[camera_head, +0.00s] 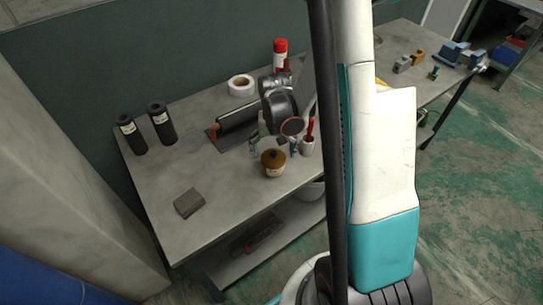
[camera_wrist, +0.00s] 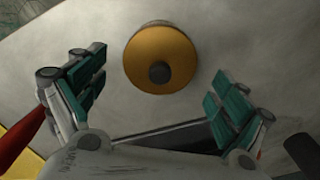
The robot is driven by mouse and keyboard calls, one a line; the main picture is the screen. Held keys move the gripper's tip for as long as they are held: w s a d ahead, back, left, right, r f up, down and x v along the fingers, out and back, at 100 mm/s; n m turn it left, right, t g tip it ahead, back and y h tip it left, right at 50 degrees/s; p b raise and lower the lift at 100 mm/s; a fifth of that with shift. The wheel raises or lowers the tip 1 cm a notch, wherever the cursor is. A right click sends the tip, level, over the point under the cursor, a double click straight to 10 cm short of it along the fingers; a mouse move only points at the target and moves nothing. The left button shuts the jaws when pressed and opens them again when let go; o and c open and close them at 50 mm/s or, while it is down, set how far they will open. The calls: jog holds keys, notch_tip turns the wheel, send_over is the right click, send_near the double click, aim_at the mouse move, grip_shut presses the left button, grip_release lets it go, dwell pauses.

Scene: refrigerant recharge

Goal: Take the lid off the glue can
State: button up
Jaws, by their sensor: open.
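The glue can (camera_head: 274,170) stands upright on the grey workbench with its golden-brown lid (camera_head: 273,157) on top. No contact shows.
A white cup (camera_head: 307,148) with a red-handled tool stands right of the can.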

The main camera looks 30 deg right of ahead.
grip_shut()
jog(key=shift+r, duration=0.15)
dwell(0.4)
